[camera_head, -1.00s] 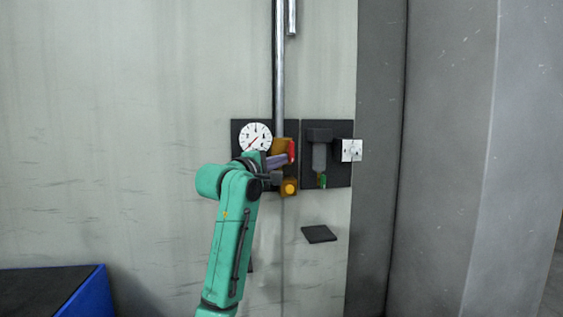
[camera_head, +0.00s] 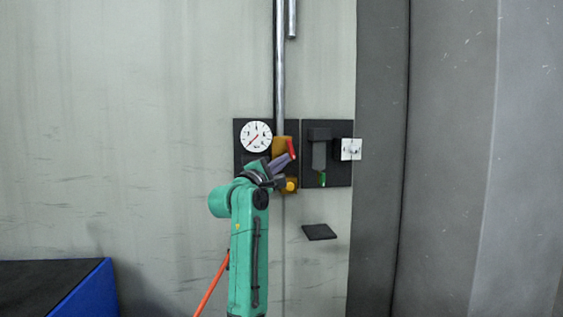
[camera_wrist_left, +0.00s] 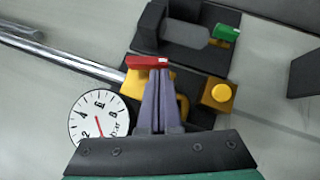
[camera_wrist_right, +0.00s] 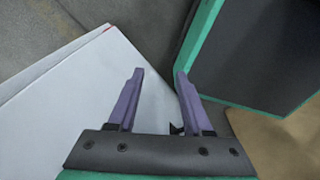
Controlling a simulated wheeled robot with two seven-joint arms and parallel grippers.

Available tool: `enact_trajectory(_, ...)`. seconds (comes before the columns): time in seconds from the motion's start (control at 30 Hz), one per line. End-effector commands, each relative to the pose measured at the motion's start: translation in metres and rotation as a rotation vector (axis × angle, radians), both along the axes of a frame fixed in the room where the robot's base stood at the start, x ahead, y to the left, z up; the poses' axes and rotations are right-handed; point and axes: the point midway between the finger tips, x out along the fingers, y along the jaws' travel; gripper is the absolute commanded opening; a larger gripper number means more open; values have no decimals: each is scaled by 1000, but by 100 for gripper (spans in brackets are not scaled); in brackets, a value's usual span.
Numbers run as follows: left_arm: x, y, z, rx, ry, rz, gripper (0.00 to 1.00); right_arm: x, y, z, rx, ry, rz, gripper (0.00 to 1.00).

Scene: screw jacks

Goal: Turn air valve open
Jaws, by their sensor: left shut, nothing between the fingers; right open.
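The air valve has a brass-yellow body (camera_head: 279,147) under the vertical pipe and a red handle (camera_head: 291,149). In the left wrist view the red handle (camera_wrist_left: 148,62) lies at the tips of my left gripper (camera_wrist_left: 158,75), whose purple fingers are closed together with nothing between them. The fingertips look very close to the handle; I cannot tell whether they touch. In the head view my left gripper (camera_head: 286,159) reaches up and right to the handle, tilted. My right gripper (camera_wrist_right: 158,75) is open and empty, in the right wrist view only.
A pressure gauge (camera_head: 256,136) is left of the valve. A yellow button (camera_head: 291,185) sits below it. A grey unit with a green part (camera_head: 322,179) is at right, beside a white plate (camera_head: 351,149). A dark shelf (camera_head: 319,232) juts out below. A blue-sided box (camera_head: 85,288) stands lower left.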

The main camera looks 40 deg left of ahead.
Motion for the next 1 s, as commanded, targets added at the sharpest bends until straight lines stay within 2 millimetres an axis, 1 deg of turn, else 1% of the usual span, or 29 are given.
enact_trajectory(0.03,2,-2,-5,-23,-28,-6,0,0,-1,-5,-1,0,0,50)
enact_trajectory(0.3,8,-6,-9,-155,-218,-6,0,0,-1,-17,-2,1,0,50)
enact_trajectory(0.7,18,-12,-11,-348,-496,-4,0,-1,2,-24,2,0,-2,50)
enact_trajectory(1.0,21,-14,-11,-483,-692,-2,0,-1,4,-28,5,1,-3,50)
